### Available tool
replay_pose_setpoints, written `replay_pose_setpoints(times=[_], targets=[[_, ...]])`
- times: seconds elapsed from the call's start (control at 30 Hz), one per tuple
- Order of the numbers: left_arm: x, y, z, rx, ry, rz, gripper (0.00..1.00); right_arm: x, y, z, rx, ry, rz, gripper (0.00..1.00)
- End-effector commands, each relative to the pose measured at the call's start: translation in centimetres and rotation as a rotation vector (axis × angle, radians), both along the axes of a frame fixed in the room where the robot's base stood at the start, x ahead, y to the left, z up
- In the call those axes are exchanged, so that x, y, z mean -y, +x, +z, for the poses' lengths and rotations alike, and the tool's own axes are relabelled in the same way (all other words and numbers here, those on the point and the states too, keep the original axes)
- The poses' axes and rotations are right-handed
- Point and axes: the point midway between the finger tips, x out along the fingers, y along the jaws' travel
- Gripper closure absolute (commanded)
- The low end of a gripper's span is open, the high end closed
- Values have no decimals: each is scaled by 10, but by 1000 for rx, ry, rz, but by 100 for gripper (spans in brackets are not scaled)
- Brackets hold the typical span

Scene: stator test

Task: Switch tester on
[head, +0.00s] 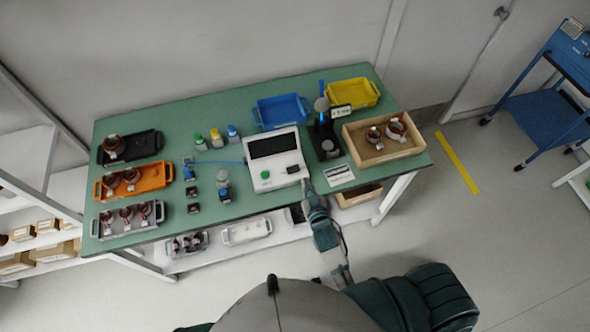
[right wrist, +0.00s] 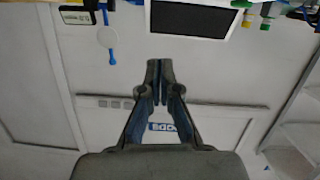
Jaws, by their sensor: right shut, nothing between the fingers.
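The tester (head: 284,180) is a white box with a black screen (head: 273,145) on the green bench. Its front face carries a round green button (head: 265,174) and a small black switch (head: 293,169). My right gripper (head: 306,184) is at the tester's front right corner, close to the black switch; I cannot tell whether it touches the box. In the right wrist view its fingers (right wrist: 160,80) are together with nothing between them, and the tester's screen (right wrist: 190,17) shows upside down at the top. The switch is not visible there. My left gripper is out of view.
Right of the tester are a black stand (head: 326,141), a white card (head: 339,175) and a wooden box (head: 369,154) with copper-wound parts. Blue (head: 262,113) and yellow (head: 366,88) trays lie behind. Bottles (head: 216,138) and stator trays (head: 107,188) stand left.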

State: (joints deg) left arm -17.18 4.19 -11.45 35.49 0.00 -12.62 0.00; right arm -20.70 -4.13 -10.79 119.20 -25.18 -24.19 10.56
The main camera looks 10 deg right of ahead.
Motion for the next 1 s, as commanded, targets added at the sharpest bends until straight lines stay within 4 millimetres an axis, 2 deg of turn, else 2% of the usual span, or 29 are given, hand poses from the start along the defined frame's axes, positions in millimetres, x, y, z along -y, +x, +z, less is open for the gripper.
replay_pose_setpoints(times=[0.13, 0.37, 0.57, 0.87, 0.9, 1.0], targets=[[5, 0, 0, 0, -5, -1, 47, -3, 0, 0, 0, 0, 0, 100], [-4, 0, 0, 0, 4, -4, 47, -3, 5, -1, 0, -1, 0, 100], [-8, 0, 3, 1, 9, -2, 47, -2, 34, -7, 1, -1, 1, 100], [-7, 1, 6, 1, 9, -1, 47, -2, 96, -23, 0, 0, 0, 100], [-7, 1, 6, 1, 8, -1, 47, -3, 101, -27, -3, 0, 1, 100], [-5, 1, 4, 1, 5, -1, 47, -1, 97, -46, -5, 0, 0, 100]])
